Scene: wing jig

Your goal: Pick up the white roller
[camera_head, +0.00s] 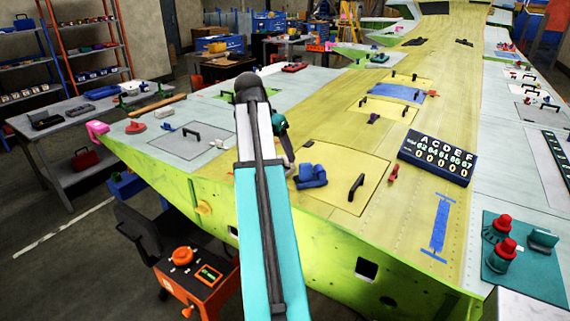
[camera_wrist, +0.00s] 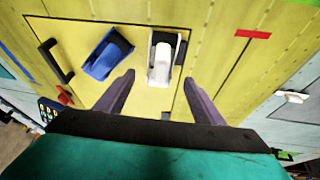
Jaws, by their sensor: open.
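The white roller (camera_wrist: 162,62) lies on a yellow panel in the wrist view, with its white end toward my gripper and a dark part along one side. My gripper (camera_wrist: 159,78) is open, its two purple-grey fingers spread to either side of the roller's near end, and nothing is held. I cannot tell how high the fingers are above the panel. In the head view my gripper (camera_head: 287,158) is over the wing, partly hidden by my arm, and the white roller is not visible there.
A blue tool (camera_wrist: 107,54) of similar shape lies close beside the roller; it also shows in the head view (camera_head: 311,176). A black handle (camera_head: 356,187) stands on the same panel. A red piece (camera_head: 394,173) and a number board (camera_head: 436,158) are to the right.

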